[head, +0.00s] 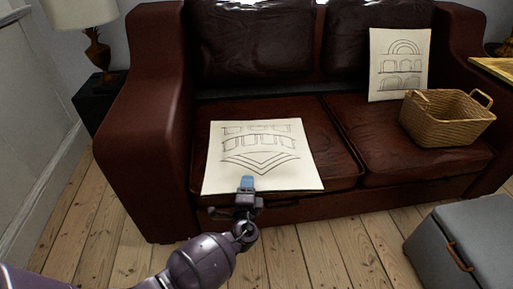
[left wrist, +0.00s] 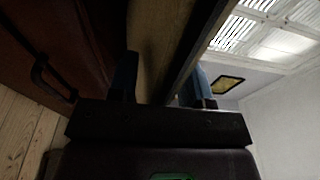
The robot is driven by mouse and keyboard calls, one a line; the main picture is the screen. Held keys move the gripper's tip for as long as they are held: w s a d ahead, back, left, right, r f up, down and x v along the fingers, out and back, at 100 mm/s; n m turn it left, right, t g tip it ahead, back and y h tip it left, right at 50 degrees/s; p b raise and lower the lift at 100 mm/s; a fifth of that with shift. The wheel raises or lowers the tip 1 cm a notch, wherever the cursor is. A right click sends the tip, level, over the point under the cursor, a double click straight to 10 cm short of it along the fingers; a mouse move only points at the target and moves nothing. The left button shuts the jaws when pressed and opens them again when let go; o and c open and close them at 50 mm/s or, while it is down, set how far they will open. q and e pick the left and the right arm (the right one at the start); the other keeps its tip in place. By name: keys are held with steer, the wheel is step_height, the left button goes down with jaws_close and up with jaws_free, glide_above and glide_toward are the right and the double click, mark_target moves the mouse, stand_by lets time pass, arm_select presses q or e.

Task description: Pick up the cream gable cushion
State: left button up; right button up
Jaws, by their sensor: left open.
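The cream gable cushion (head: 260,172), printed with dark line drawings and a wide chevron, lies flat on the left seat of the brown leather sofa. A second cream cushion (head: 399,62), printed with arches, leans against the right backrest. My left gripper (head: 247,184) is at the front edge of the gable cushion, its blue fingertips overlapping that edge in the head view. In the left wrist view the fingers (left wrist: 160,85) stand apart, with a dim tan band, apparently the cushion's edge, between them. Contact cannot be told. My right gripper is not in view.
A wicker basket (head: 447,122) sits on the right seat of the sofa (head: 150,110). A grey ottoman (head: 470,238) with a brown handle stands at the front right. A lamp (head: 92,35) stands on a dark side table (head: 98,98) at the left. Floorboards before the sofa are clear.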

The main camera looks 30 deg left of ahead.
arm_select(q)
steer(key=shift+w+a, duration=0.15)
steer(key=shift+w, duration=0.25)
steer(key=shift+c, duration=0.7)
jaws_close()
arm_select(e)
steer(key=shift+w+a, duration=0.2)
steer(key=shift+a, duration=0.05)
arm_select(q)
steer(key=shift+r, duration=0.15)
